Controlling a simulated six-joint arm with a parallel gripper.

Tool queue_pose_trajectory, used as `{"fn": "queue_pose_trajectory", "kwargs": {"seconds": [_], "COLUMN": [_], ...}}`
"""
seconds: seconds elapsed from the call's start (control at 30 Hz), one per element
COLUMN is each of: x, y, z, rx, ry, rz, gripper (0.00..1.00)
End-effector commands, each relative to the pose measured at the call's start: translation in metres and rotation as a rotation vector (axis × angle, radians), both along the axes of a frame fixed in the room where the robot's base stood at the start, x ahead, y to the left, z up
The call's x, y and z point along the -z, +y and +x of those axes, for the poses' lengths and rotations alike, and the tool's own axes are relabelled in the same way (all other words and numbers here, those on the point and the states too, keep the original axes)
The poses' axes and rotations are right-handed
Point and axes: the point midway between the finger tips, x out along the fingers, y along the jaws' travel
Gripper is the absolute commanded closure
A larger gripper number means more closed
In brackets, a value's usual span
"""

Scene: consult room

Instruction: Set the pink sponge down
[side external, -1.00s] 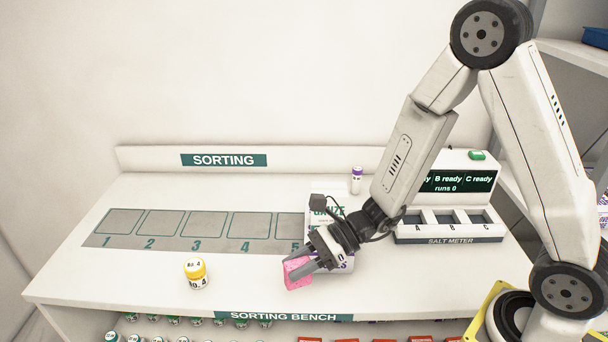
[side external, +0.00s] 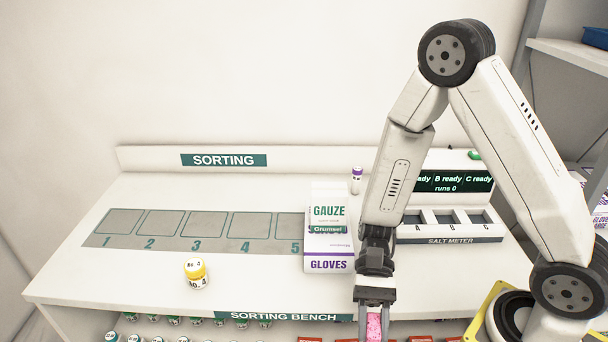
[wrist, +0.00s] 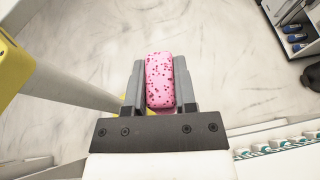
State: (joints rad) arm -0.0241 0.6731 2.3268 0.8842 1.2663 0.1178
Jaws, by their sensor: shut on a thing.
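The pink sponge (side external: 374,327) is speckled with darker spots and sits between the fingers of my gripper (side external: 374,312). In the side external view my gripper points down at the front edge of the bench, and the sponge's lower end is cut off by the picture's bottom edge. In the wrist view the sponge (wrist: 160,80) is gripped between both grey fingers of my gripper (wrist: 160,88). Pale marbled floor shows behind it, with nothing seen touching it from below.
A gauze box and a gloves box (side external: 328,263) stand on the sorting bench (side external: 130,275) left of my arm. A yellow-capped No. 4 jar (side external: 196,273) stands further left. The salt meter (side external: 450,240) is behind. Floor (wrist: 75,60) beyond the bench looks clear.

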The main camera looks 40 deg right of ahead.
Motion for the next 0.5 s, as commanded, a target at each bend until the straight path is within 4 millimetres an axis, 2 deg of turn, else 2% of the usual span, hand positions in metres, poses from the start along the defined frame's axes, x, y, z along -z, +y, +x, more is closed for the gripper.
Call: {"fn": "queue_pose_trajectory", "kwargs": {"seconds": [0.2,0.5], "x": [0.005,0.008], "y": [-0.023,-0.063], "z": [-0.028,-0.056], "rx": [-0.241,-0.571], "ry": [0.001,0.000], "rz": [-0.001,0.000], "gripper": [1.00,1.00]}}
